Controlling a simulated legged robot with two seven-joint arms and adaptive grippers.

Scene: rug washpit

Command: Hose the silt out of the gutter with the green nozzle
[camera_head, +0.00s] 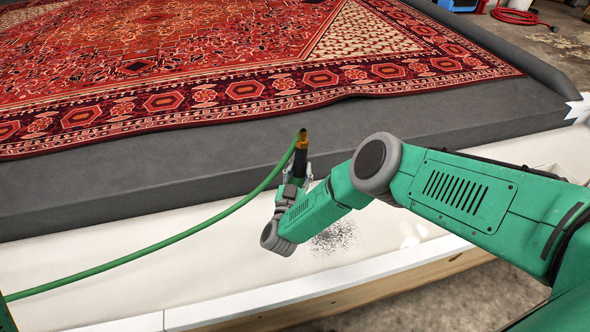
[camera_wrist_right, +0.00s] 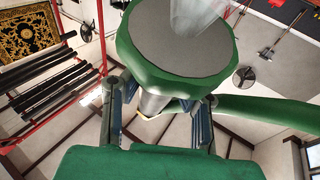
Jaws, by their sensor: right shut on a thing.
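My right gripper (camera_head: 296,182) is shut on the green nozzle, over the white gutter (camera_head: 120,250). The nozzle's dark barrel (camera_head: 300,163) and brass-coloured end (camera_head: 302,141) stick up above the fingers, roughly upright. A green hose (camera_head: 190,236) runs to it from the lower left. In the right wrist view the nozzle's wide green collar and grey round face (camera_wrist_right: 182,38) fill the middle, with the fingers on both sides. A pale translucent streak crosses the face; I cannot tell if it is water. Dark speckled silt (camera_head: 336,237) lies in the gutter, partly behind my forearm. My left gripper is out of view.
A red patterned rug (camera_head: 215,75) lies on a grey raised bed (camera_head: 440,113) behind the gutter. The gutter's white front edge (camera_head: 245,303) runs along the near side. A coiled red hose (camera_head: 515,15) lies on the floor at the far right.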

